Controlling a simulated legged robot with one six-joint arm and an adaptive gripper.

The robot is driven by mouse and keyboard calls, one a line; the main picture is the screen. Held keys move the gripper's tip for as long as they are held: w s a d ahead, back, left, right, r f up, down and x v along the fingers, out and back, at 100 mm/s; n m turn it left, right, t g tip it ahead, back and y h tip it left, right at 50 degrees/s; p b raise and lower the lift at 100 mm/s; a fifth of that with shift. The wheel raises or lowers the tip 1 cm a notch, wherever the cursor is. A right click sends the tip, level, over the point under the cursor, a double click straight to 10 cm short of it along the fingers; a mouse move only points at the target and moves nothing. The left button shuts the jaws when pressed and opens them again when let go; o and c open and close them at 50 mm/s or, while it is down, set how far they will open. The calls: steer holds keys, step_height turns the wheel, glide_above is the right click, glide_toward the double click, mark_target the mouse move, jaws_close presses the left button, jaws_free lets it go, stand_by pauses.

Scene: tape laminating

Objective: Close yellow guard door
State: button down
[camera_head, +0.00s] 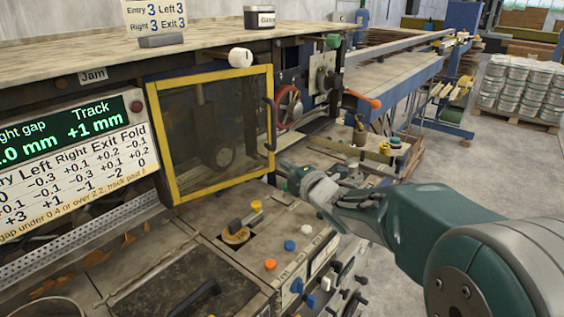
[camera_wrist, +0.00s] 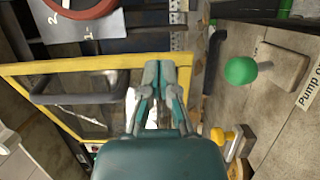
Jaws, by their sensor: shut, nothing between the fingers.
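The yellow guard door (camera_head: 222,80) is a yellow frame around a dark see-through panel. In the head view it stands on the machine's front, and its right edge has a dark handle (camera_head: 269,125). Whether it is fully closed I cannot tell. In the wrist view its yellow frame (camera_wrist: 60,68) runs across the upper left, with the dark handle (camera_wrist: 75,90) beside it. My gripper (camera_head: 284,167) is at the lower right corner of the door. In the wrist view my gripper (camera_wrist: 165,66) is shut and empty, its fingertips overlapping the frame's edge; contact is unclear.
A red-rimmed wheel (camera_head: 289,108) and an orange-tipped lever (camera_head: 374,103) are right of the door. A control panel with coloured knobs (camera_head: 290,245) lies below it. A green knob (camera_wrist: 240,70) is right of my gripper in the wrist view. Open floor lies at the right.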

mark_target(273, 157)
steer(key=shift+w+a, duration=0.4)
steer(key=shift+w, duration=0.1)
steer(key=shift+w+a, duration=0.3)
steer(key=shift+a, duration=0.4)
steer(key=shift+d, duration=0.15)
steer(key=shift+d, duration=0.1)
steer(key=shift+n+g+y, duration=0.7)
steer(key=shift+y, duration=0.2)
steer(key=x, duration=0.5)
steer(key=shift+w, duration=0.4)
steer(key=shift+s+f, duration=0.1)
steer(key=shift+s, duration=0.05)
